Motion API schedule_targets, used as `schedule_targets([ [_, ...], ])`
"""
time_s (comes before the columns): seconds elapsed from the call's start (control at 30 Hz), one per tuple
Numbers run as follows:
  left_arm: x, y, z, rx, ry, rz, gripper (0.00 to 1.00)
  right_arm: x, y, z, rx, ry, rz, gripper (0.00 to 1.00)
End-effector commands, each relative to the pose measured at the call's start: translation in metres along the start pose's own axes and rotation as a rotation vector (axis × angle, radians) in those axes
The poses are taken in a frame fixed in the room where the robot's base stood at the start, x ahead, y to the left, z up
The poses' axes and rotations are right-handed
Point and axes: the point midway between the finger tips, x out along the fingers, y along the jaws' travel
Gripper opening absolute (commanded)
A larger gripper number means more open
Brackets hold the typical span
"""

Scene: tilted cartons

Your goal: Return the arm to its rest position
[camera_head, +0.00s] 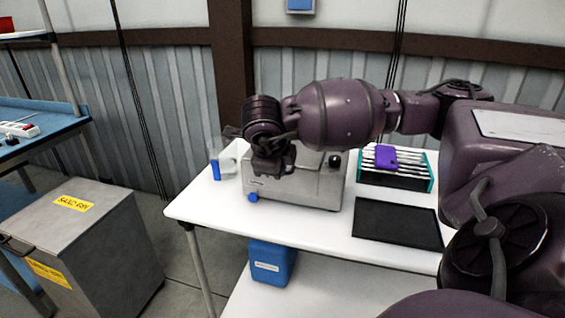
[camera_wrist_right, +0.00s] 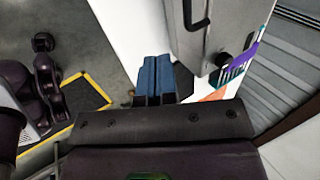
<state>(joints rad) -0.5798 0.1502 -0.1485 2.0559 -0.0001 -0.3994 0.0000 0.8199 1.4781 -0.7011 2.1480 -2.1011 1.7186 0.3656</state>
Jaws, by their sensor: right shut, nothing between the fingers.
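My right arm reaches in from the right edge of the head view across the table. Its wrist end hangs in front of the grey metal machine (camera_head: 300,182), hiding part of it. I cannot tell from the head view whether the wrist touches the machine. In the right wrist view my right gripper (camera_wrist_right: 153,62) has its two blue fingers together, with nothing between them. The machine (camera_wrist_right: 196,35) stands beside the fingers on the right in that view. My left gripper does not show.
The white table (camera_head: 212,205) carries a black mat (camera_head: 397,222) and a slotted rack (camera_head: 395,179) with a purple item (camera_head: 386,157) on top. A blue container (camera_head: 271,263) sits below the tabletop. A grey cabinet (camera_head: 85,240) stands left, with floor between.

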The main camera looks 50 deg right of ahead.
Motion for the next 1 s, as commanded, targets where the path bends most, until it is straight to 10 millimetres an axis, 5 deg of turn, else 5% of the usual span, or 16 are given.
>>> schedule_targets([
  [0.3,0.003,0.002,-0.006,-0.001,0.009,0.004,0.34,-0.028,0.034,0.001,-0.001,-0.003,0.001,0.00],
  [0.73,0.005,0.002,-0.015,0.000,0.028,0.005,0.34,-0.032,0.039,0.001,-0.012,-0.005,0.001,0.00],
  [0.87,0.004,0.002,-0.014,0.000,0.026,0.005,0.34,-0.033,0.048,0.012,-0.048,-0.077,0.055,0.00],
  [1.0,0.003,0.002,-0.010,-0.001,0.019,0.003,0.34,-0.039,0.077,0.031,-0.109,-0.203,0.242,0.00],
])
